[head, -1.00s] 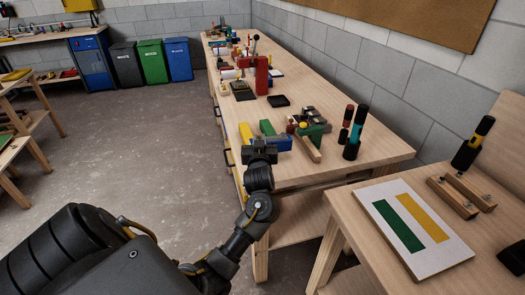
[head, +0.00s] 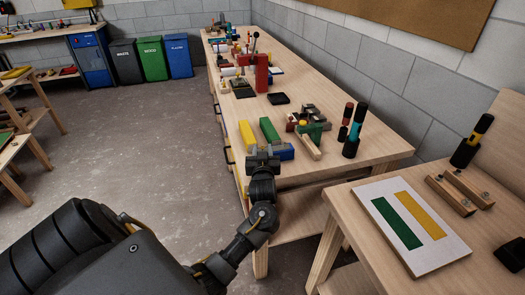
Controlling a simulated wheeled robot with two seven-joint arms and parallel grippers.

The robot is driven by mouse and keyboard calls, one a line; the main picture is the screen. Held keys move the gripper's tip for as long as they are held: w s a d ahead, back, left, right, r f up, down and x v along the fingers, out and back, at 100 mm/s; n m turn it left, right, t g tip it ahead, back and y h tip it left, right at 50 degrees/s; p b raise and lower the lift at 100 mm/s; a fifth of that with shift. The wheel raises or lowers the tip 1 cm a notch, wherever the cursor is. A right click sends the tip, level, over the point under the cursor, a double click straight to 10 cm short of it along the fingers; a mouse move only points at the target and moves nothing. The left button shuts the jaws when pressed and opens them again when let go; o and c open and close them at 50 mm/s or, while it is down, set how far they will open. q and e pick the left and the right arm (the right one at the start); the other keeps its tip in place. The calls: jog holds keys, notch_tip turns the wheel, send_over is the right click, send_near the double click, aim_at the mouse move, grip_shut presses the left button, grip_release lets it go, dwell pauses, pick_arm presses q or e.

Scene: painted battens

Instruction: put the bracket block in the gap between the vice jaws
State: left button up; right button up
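My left gripper (head: 263,154) is at the near left end of the long workbench, its fingers at the end of a blue block (head: 283,151). It appears shut on that block, though the fingers partly hide the contact. A grey vice-like fixture (head: 309,115) with a green piece (head: 313,130) stands just beyond to the right. Its jaws and gap are too small to make out. I cannot tell for certain which piece is the bracket block. My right gripper is not in view.
A yellow batten (head: 247,134) and a green batten (head: 269,129) lie beside the gripper. A wooden bar (head: 308,146) and upright dark-handled tools (head: 354,131) are to the right. A red press (head: 262,74) and black tray (head: 278,98) stand farther back. The side table holds a striped board (head: 374,222).

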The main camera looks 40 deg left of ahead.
pick_arm(q)
jog(key=b+v, duration=0.1)
jog(key=v, duration=1.1)
